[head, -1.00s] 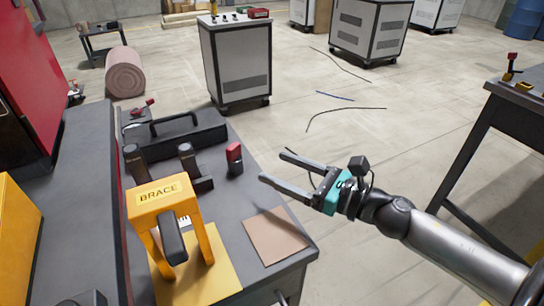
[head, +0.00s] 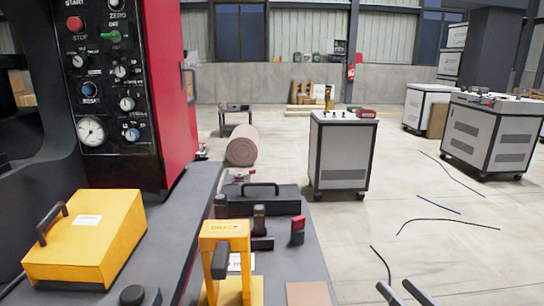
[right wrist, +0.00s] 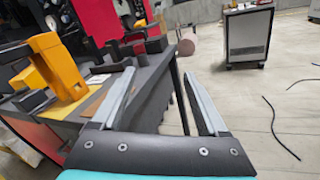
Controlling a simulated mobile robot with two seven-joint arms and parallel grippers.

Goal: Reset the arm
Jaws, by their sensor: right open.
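My right gripper (head: 404,291) shows only by its fingertips at the bottom right of the head view. In the right wrist view its two fingers (right wrist: 157,98) stand apart with nothing between them. It is beside the dark workbench (right wrist: 150,93), over the floor side. The yellow brace (head: 225,240) stands upright on the bench in the head view and also shows at the left of the right wrist view (right wrist: 55,62). My left gripper is not in view.
A control panel (head: 103,75) with knobs and a gauge stands at the left, beside a yellow box (head: 85,235). A black toolbox (head: 262,201) and a red-topped item (head: 298,230) are on the bench. Cables lie on the floor (head: 448,226). A grey cabinet (head: 342,155) stands beyond.

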